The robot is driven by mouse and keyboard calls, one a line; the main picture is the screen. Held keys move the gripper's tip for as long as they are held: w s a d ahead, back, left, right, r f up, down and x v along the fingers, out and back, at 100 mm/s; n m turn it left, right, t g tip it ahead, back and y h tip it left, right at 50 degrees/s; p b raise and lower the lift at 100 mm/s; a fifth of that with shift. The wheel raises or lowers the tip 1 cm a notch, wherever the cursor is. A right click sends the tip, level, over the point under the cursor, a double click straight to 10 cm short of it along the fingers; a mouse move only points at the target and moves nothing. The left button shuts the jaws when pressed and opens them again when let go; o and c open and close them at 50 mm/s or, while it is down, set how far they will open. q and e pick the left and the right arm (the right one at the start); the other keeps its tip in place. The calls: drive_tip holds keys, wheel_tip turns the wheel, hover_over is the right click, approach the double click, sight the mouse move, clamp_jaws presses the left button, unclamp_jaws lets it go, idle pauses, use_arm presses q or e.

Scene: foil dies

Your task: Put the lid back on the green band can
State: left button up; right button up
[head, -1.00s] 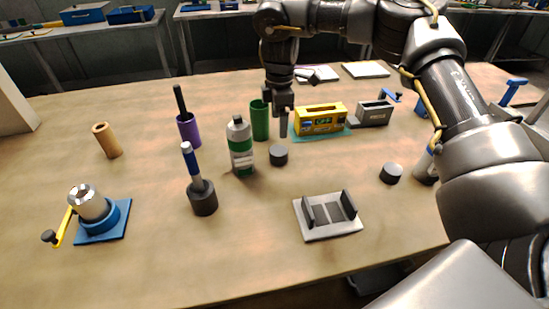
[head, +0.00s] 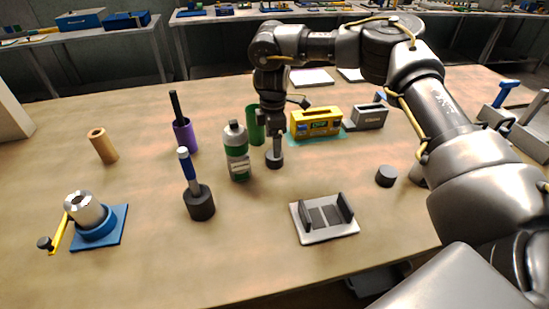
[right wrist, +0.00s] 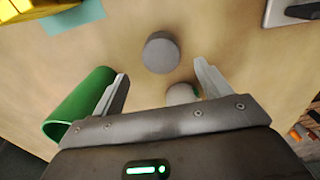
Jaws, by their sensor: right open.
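The green band can (head: 238,168) stands upright left of centre in the head view, grey with a green band and a narrower grey top. In the right wrist view only a small part of it (right wrist: 181,93) shows, near the right finger. A dark grey round lid (head: 275,163) lies flat on the table just right of the can. It also shows in the right wrist view (right wrist: 160,52), just beyond the gap between the fingertips. My right gripper (head: 276,147) points down above this lid, open and empty (right wrist: 163,78). My left gripper is out of view.
A second dark round piece (head: 386,176) lies near my right arm.

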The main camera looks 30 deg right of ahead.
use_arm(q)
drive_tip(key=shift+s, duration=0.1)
use_arm(e)
drive_tip(key=shift+f, duration=0.25)
drive_tip(key=f, duration=0.2)
drive_tip(key=f+p, duration=0.1)
drive_tip(key=f, duration=0.1)
drive_tip(key=shift+s+d+f, duration=0.15)
drive_tip(key=shift+s+d, duration=0.05)
drive_tip(key=shift+f, duration=0.2)
drive_tip(key=c, duration=1)
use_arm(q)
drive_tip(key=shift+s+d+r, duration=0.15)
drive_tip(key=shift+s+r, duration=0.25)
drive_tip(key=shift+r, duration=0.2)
use_arm(e)
drive_tip(key=shift+c, duration=0.2)
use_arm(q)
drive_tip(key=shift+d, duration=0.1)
use_arm(e)
drive_tip(key=shift+r, duration=0.1)
